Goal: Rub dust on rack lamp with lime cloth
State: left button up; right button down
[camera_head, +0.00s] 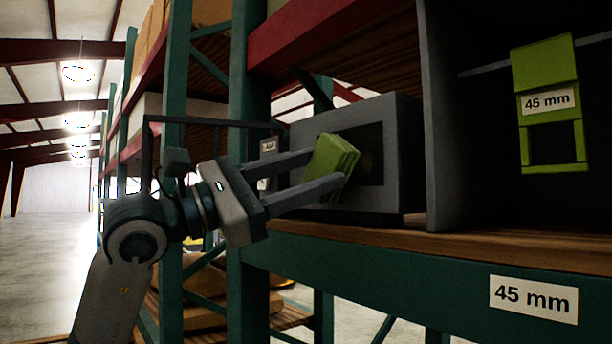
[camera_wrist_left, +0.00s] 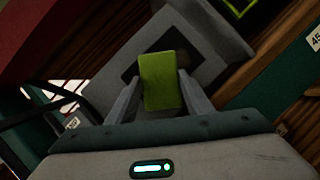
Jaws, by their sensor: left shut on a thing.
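My left gripper (camera_head: 326,168) is shut on the lime cloth (camera_head: 334,162), a folded green pad between its two long fingers. The cloth also shows upright between the fingers in the left wrist view (camera_wrist_left: 160,80). The rack lamp (camera_head: 400,130) appears to be the grey box on the shelf, with a dark recessed front panel (camera_head: 371,142). The cloth is in front of this panel and hides part of it. A faint brownish patch on the panel beside the cloth may be the dust (camera_head: 367,163). I cannot tell whether the cloth touches the panel. My right gripper is not in view.
The lamp stands on a wooden shelf (camera_head: 420,243) with a green beam (camera_head: 400,280) labelled 45 mm. A dark grey bin (camera_head: 470,130) with a lime 45 mm tag (camera_head: 544,70) stands to the right. Green uprights (camera_head: 247,190) rise behind my left arm. An open aisle lies left.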

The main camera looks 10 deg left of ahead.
aim_at(335, 168)
pick_arm(q)
jog(key=shift+s, duration=0.1)
jog(key=shift+s+d+b, duration=0.4)
jog(key=shift+s+d, duration=0.05)
jog(key=shift+d, duration=0.3)
jog(key=shift+s+d+b, duration=0.4)
jog(key=shift+s+d, duration=0.05)
jog(key=shift+d, duration=0.25)
jog(key=shift+s+d, duration=0.1)
jog(key=shift+s+d+b, duration=0.65)
jog(key=shift+d+b, duration=0.1)
jog(key=shift+d, duration=0.1)
jog(key=shift+s+d, duration=0.35)
jog(key=shift+d, duration=0.1)
jog(key=shift+b, duration=0.3)
